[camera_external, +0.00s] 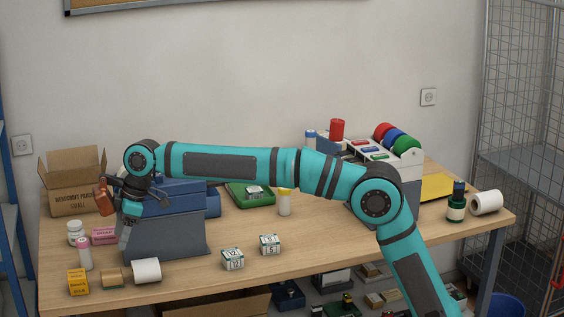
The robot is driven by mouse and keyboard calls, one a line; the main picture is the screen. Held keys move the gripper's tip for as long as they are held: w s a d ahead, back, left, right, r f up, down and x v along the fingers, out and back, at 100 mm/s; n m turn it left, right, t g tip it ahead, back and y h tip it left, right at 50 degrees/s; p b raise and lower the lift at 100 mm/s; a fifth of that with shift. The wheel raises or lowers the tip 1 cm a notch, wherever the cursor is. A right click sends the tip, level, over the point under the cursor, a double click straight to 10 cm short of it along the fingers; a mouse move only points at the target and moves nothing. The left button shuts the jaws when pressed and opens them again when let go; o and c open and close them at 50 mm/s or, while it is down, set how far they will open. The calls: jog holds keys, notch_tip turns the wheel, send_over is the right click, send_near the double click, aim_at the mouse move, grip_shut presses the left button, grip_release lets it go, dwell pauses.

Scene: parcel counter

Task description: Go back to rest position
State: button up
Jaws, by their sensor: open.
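My teal arm reaches across the counter from the right. My gripper (122,205) is at the left, in front of the upper left side of a blue and grey bin (165,235). It points downward and its jaws are open; I see nothing clearly held. A reddish-brown item (103,198) shows just left of the jaws, and I cannot tell whether it touches them. The arm hides part of the bin's top and the things behind it.
The wooden counter (330,258) is clear at front centre. An open cardboard box (75,190) stands back left. Small boxes, bottles and a white roll (146,270) lie front left. Two printed cubes (232,258) sit mid-counter. A rack with coloured rolls (405,160) stands behind my arm.

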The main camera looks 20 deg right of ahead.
jog(key=w+d+r+m+t+y, duration=0.1)
jog(key=d+r+t, duration=0.1)
jog(key=d+r, duration=0.4)
jog(key=w+d+r+t+y, duration=0.15)
jog(key=d+r, duration=0.25)
jog(key=r, duration=0.5)
jog(key=w+d+r+m+t, duration=0.2)
jog(key=d, duration=0.8)
jog(key=w+d+r+m+t, duration=0.1)
jog(key=w+d+m+t, duration=0.15)
jog(key=d, duration=0.75)
jog(key=w+d+r+m+t, duration=0.1)
jog(key=w+d+r+m, duration=0.1)
jog(key=d, duration=0.8)
jog(key=s+d+f+m+t+h, duration=0.1)
jog(key=s+d+m+t, duration=0.15)
jog(key=d, duration=0.95)
jog(key=s+d+f+m+t+h, duration=0.1)
jog(key=s+d+f+m+t, duration=0.15)
jog(key=d, duration=0.95)
jog(key=s+d+f+m+t+h, duration=0.1)
jog(key=s+d+f+m+h, duration=0.1)
jog(key=s+d, duration=0.4)
jog(key=s+d+f+m+t+h, duration=0.2)
jog(key=s+d+f, duration=0.3)
jog(key=d, duration=0.3)
jog(key=shift+s+d+f+m, duration=0.3)
jog(key=shift+s+m, duration=0.15)
jog(key=shift+m, duration=0.2)
